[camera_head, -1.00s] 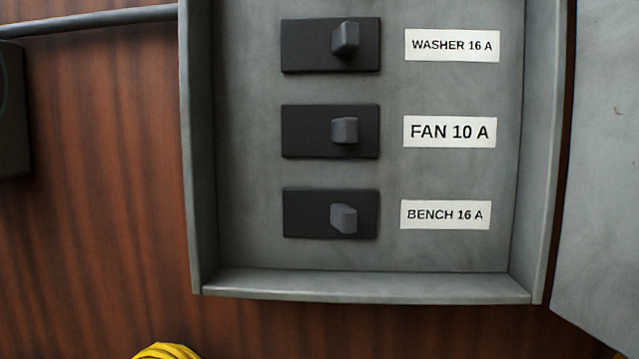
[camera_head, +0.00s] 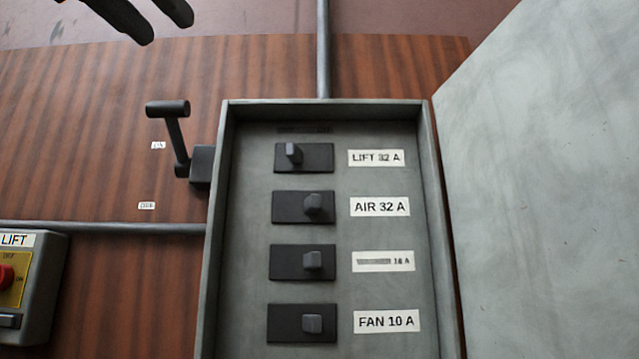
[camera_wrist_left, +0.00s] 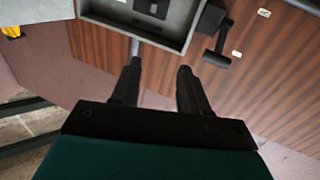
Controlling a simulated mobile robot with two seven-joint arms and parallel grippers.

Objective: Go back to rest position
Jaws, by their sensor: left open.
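My left gripper (camera_head: 160,15) shows at the top left of the head view, above the wooden panel and apart from the breaker box. Its two dark fingers are spread and nothing is between them. In the left wrist view the gripper (camera_wrist_left: 155,85) is also open and empty, with the breaker box beyond its fingertips. My right gripper is in neither view.
The open grey breaker box (camera_head: 213,270) holds several labelled switches; the LIFT 32 A switch (camera_head: 293,154) sits left, the others right. Its door (camera_head: 545,190) hangs open at right. A lever handle (camera_head: 175,135) sticks out at left. A LIFT control box (camera_head: 45,290) is lower left.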

